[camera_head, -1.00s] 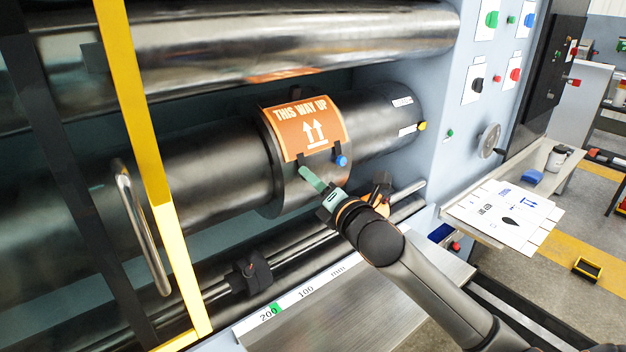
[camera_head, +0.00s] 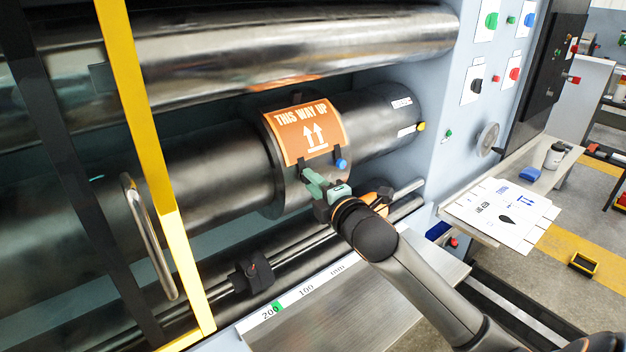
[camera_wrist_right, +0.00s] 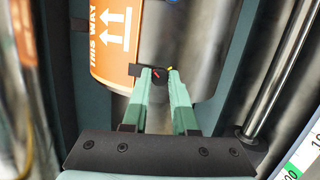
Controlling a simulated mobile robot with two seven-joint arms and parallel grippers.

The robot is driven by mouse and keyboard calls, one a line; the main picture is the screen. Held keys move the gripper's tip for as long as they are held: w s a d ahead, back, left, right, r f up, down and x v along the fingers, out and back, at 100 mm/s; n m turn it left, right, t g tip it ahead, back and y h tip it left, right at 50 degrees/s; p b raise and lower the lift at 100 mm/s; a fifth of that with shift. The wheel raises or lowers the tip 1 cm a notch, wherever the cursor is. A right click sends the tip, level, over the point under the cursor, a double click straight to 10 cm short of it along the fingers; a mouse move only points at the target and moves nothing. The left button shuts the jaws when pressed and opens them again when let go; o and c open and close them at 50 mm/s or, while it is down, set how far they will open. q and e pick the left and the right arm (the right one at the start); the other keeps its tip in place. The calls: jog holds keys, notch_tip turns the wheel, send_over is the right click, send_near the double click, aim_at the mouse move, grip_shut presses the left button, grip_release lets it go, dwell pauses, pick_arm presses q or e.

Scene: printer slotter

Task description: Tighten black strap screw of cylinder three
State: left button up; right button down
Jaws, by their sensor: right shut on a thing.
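Cylinder three seems to be the middle dark cylinder (camera_head: 215,165), which carries an orange "THIS WAY UP" plate (camera_head: 312,132). Two black straps show at the plate's lower edge; the right one ends in a blue screw (camera_head: 341,164). My right gripper (camera_head: 308,176) is at the lower end of the left strap. In the right wrist view the black strap (camera_wrist_right: 136,70) runs to my green fingertips (camera_wrist_right: 160,77). They are shut on the black strap screw, mostly hidden between them. My left gripper is not in view.
A yellow frame post (camera_head: 140,110) and a door handle (camera_head: 150,235) stand at the left. A rail with a black clamp (camera_head: 252,272) and a ruled ledge (camera_head: 300,293) run below. A side shelf (camera_head: 470,228) holds printed sheets and a cup (camera_head: 555,156).

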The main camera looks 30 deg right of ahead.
jog(key=m+g+y, duration=0.1)
jog(key=m, duration=0.6)
jog(key=m+g+y, duration=0.1)
jog(key=m, duration=0.6)
jog(key=shift+d, duration=0.1)
jog(key=shift+m+y, duration=0.8)
jog(key=shift+m, duration=1.1)
jog(key=c, duration=0.7)
grip_release()
jog(key=shift+r, duration=0.1)
